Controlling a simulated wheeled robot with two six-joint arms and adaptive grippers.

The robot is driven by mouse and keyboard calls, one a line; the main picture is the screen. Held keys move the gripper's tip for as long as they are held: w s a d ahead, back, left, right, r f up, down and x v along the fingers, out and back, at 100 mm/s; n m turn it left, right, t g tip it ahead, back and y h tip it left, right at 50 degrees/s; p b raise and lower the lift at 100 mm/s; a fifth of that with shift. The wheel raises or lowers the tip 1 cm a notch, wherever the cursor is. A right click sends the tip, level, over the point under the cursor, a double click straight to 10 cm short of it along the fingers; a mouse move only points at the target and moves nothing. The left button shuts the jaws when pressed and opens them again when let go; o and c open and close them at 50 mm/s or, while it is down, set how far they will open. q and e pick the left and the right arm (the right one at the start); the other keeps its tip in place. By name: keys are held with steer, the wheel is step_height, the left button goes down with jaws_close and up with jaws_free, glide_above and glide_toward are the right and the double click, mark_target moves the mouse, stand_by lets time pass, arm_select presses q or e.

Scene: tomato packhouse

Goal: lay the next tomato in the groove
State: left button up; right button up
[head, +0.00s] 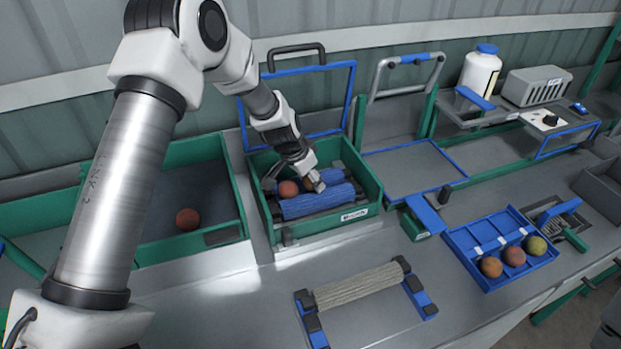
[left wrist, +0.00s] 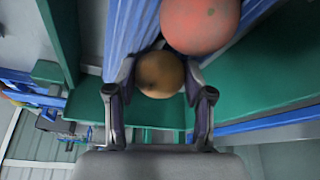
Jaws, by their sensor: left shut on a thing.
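My left gripper (head: 312,182) reaches down into a green box (head: 374,190) with blue ribbed rollers (head: 318,204). In the left wrist view its fingers (left wrist: 158,88) are shut on a brownish-orange tomato (left wrist: 160,74). A redder tomato (left wrist: 200,24) lies on the blue rollers (left wrist: 128,32) right beside it, and it also shows in the head view (head: 288,189) left of the gripper. The held tomato is at the groove between the rollers. The fingers partly hide it in the head view, and I cannot tell whether it touches the rollers. My right gripper is not in view.
A single tomato (head: 188,219) lies in a green-walled bin (head: 225,235) to the left. A blue tray (head: 477,279) at the right holds three tomatoes. A grey roller stand (head: 358,287) stands on the bench in front. A blue-framed lid (head: 347,100) stands upright behind the box.

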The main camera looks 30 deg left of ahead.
arm_select(q)
steer(key=shift+f, duration=0.2)
steer(key=o, duration=0.9)
steer(key=c, duration=0.4)
steer(key=shift+o, duration=0.2)
step_height(320, 180, up, 7)
steer(key=p, duration=0.5)
steer(key=shift+r, duration=0.1)
